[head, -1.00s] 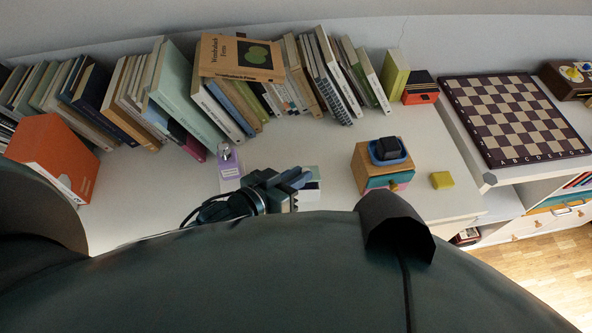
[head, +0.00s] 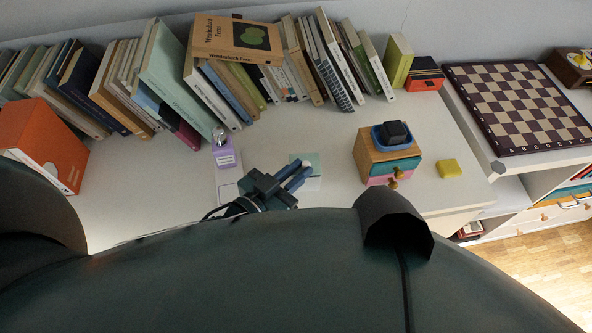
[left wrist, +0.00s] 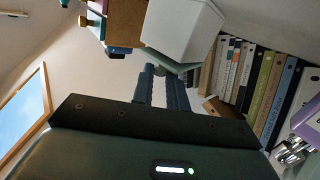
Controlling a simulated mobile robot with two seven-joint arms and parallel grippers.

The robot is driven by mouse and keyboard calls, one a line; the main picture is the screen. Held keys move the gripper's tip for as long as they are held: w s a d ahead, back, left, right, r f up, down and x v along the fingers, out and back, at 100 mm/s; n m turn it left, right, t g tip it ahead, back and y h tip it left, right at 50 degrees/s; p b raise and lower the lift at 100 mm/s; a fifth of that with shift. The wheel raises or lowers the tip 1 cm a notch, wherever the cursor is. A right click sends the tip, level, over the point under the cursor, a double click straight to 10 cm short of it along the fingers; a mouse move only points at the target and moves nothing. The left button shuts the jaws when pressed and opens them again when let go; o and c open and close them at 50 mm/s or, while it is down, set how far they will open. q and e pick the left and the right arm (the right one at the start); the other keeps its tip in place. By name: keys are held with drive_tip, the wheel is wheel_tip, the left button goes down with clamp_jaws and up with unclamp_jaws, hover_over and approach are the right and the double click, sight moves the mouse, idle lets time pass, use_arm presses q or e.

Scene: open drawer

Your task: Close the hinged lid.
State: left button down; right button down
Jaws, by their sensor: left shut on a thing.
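A small white box (head: 312,184) with a pale green hinged lid (head: 304,158) stands on the desk, left of centre in the head view. The lid looks nearly flat over the box; whether a gap remains is hard to tell. In the left wrist view the white box (left wrist: 182,30) and the green lid (left wrist: 168,60) show at the top, the lid running along the box's edge. My left gripper (head: 299,176) is at the near side of the box. Its fingers (left wrist: 162,72) are close together, tips at the lid's edge, shut on the lid. My right gripper is in neither view.
Books (head: 160,80) line the back; a chessboard (head: 515,105) lies at right.

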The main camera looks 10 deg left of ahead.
use_arm(q)
drive_tip(key=c, duration=1.4)
unclamp_jaws()
drive_tip(key=shift+o, duration=0.2)
drive_tip(key=b+v, duration=0.1)
drive_tip(key=v, duration=1.2)
drive_tip(key=shift+s+r, duration=0.1)
drive_tip(key=shift+a, duration=0.1)
